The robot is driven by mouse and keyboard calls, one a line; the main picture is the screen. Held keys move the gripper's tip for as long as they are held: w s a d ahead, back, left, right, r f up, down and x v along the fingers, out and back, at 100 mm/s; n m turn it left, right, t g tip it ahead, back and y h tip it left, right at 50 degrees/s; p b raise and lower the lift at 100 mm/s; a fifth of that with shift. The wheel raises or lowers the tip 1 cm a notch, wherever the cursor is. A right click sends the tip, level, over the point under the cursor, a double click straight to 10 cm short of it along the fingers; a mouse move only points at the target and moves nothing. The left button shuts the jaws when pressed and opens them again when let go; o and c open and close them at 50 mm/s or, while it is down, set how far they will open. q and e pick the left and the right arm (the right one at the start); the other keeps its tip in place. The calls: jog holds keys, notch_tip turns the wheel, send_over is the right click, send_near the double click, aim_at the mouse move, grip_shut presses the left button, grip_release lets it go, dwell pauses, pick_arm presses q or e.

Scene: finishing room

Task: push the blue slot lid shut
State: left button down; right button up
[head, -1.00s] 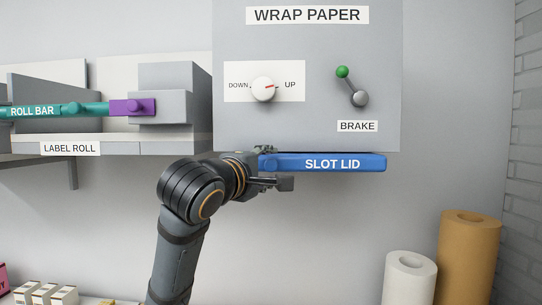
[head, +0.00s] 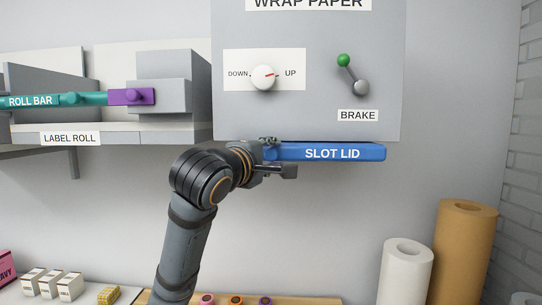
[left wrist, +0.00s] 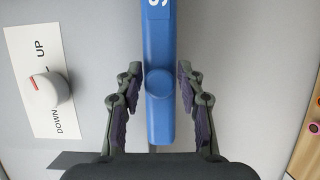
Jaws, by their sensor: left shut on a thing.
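The blue slot lid (head: 372,153) is a long bar under the bottom edge of the grey wrap paper panel (head: 315,121), lying level in the head view. My left gripper (head: 278,156) is at its left end, one finger above and one below. In the left wrist view the lid (left wrist: 158,40) runs between my left gripper's fingers (left wrist: 158,68), with a round blue knob (left wrist: 159,83) between them. The gripper is shut on the lid; its exact contact is hard to see. My right gripper is not in view.
A white dial (head: 264,77) and a green-tipped brake lever (head: 352,74) are on the panel. A shelf with a teal roll bar (head: 30,101) is left. Paper rolls (head: 464,250) stand at lower right. Small boxes (head: 60,285) sit at lower left.

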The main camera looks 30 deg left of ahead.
pick_arm(q)
jog(key=shift+w+a+b, duration=0.25)
jog(key=shift+w+a, duration=0.15)
jog(key=shift+w, duration=0.25)
jog(key=shift+w+a+b, duration=0.2)
jog(key=shift+w+a, duration=0.15)
jog(key=shift+w, duration=0.25)
jog(key=shift+s+r, duration=0.1)
jog(key=shift+r, duration=0.05)
jog(key=c, duration=1.2)
grip_release()
jog(key=shift+o, duration=0.7)
jog(key=shift+w, duration=0.25)
jog(key=s+d, duration=0.1)
jog(key=s, duration=0.6)
jog(key=shift+s, duration=0.2)
jog(key=shift+f, duration=0.2)
